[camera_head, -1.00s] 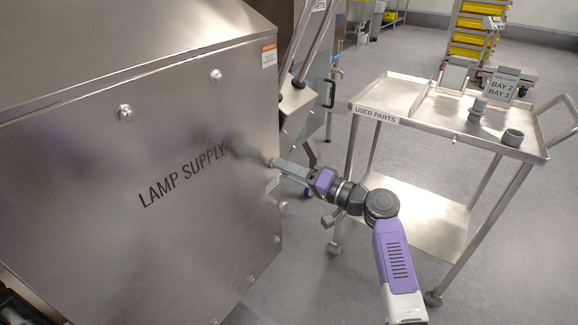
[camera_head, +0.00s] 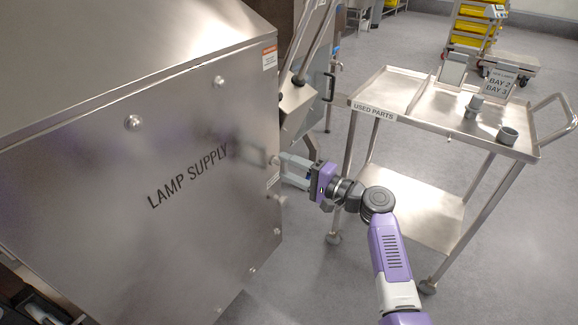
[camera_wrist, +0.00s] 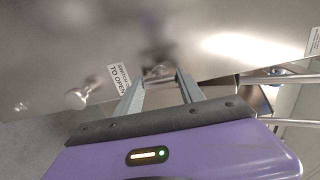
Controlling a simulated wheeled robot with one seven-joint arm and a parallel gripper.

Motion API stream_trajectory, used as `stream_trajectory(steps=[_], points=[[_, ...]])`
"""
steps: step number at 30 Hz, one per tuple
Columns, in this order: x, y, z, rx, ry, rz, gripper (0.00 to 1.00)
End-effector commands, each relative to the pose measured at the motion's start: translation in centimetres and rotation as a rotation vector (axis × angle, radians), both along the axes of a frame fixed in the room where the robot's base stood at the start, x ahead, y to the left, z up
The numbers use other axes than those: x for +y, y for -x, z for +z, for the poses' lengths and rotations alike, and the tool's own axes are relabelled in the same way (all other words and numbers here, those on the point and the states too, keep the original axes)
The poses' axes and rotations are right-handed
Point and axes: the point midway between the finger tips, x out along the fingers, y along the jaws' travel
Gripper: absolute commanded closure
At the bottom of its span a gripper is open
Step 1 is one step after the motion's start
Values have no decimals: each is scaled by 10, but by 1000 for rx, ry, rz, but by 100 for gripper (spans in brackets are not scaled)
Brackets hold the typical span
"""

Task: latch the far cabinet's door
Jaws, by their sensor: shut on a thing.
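The steel LAMP SUPPLY cabinet (camera_head: 150,245) fills the left of the head view, its panel closed flush as far as I can see. My gripper (camera_wrist: 160,82) is at the panel's right edge, its two fingers shut on a small metal knob (camera_wrist: 158,71). In the head view my gripper (camera_head: 281,170) hides most of that knob. A second round knob (camera_wrist: 76,98) sticks out nearby, clear of the fingers; it also shows below the gripper in the head view (camera_head: 281,200). A label ending in "TO OPEN" (camera_wrist: 119,79) is beside the held knob.
Grey machine parts with a handle (camera_head: 329,87) stand behind the cabinet. Floor (camera_head: 300,265) is free between cabinet and cart.

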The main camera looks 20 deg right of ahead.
Motion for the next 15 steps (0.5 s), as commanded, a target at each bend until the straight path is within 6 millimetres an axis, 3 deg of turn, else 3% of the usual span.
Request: stream_trajectory(steps=[11,12,15], points=[[-1,0,-1,3,-4,-3,95],[-1,0,-1,3,-4,-3,49],[-1,0,-1,3,-4,-2,33]])
